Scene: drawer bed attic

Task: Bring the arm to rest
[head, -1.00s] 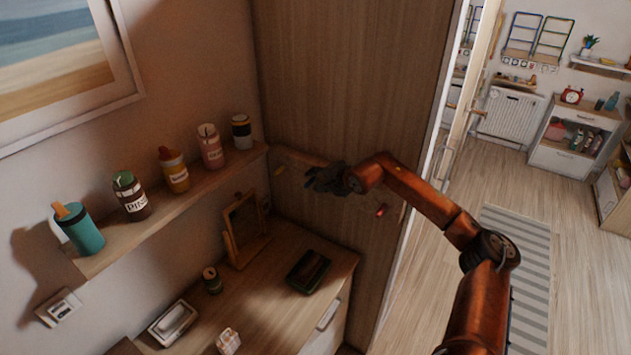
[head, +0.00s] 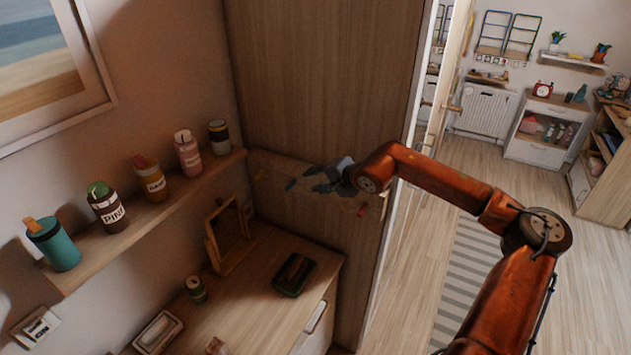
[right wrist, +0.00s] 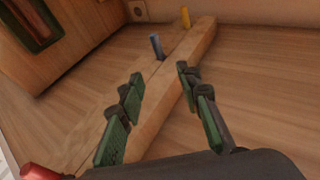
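My right arm comes in from the right in the head view. Its gripper (head: 318,180) hangs in front of the wooden panel, beside a wooden peg rail. In the right wrist view the fingers (right wrist: 160,110) are spread apart with nothing between them. The wooden rail (right wrist: 165,85) lies beyond them, with a blue peg (right wrist: 156,46), a yellow peg (right wrist: 185,16) and a red peg (right wrist: 40,172). My left gripper is not in view.
A wall shelf (head: 140,222) with bottles and jars is at left. Below it, a dresser top (head: 245,300) holds a framed mirror (head: 226,235), a dark box (head: 294,274) and a can (head: 196,289). Open floor and a striped rug (head: 465,275) lie at right.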

